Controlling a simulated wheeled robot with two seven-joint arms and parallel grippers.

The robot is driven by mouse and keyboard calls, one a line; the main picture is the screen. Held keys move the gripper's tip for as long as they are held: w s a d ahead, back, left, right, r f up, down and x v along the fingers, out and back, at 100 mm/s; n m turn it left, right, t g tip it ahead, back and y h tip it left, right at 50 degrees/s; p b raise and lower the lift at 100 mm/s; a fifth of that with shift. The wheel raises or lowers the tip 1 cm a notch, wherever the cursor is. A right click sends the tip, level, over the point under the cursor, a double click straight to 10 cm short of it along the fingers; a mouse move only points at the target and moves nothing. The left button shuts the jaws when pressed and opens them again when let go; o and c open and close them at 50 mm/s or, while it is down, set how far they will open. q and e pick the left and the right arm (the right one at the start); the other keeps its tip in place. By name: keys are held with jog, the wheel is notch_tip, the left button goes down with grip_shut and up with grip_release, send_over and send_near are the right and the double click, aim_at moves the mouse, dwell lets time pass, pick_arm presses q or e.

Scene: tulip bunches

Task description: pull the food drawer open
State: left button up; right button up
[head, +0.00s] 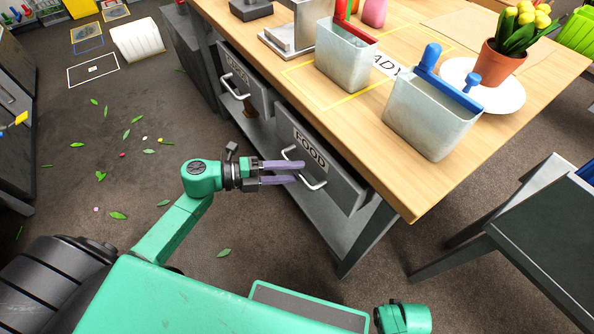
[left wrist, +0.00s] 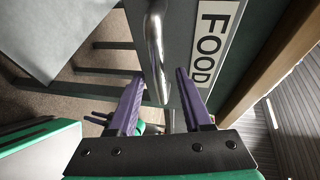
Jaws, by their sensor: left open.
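The food drawer (head: 333,177) is a grey drawer front with a white FOOD label, under the right part of the wooden table. It looks closed or nearly so. Its silver bar handle (head: 311,183) also shows in the left wrist view (left wrist: 155,50). My left gripper (head: 298,172) is open at the handle, and its purple fingers overlap it in the head view. In the left wrist view the handle lies between the two fingertips (left wrist: 160,75), with gaps on both sides. Whether a finger touches it is unclear. My right gripper is not in view; only a green arm part shows.
Another labelled drawer (head: 244,80) with a handle is further left. On the wooden table (head: 420,185) stand two grey bins (head: 345,62) and a potted tulip plant (head: 502,60) on a white plate. Leaves litter the floor. A dark grey table (head: 545,240) stands at right.

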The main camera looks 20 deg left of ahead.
pick_arm(q)
jog(key=shift+x, duration=0.8)
grip_shut()
jog(key=shift+a+f, duration=0.1)
dwell(0.7)
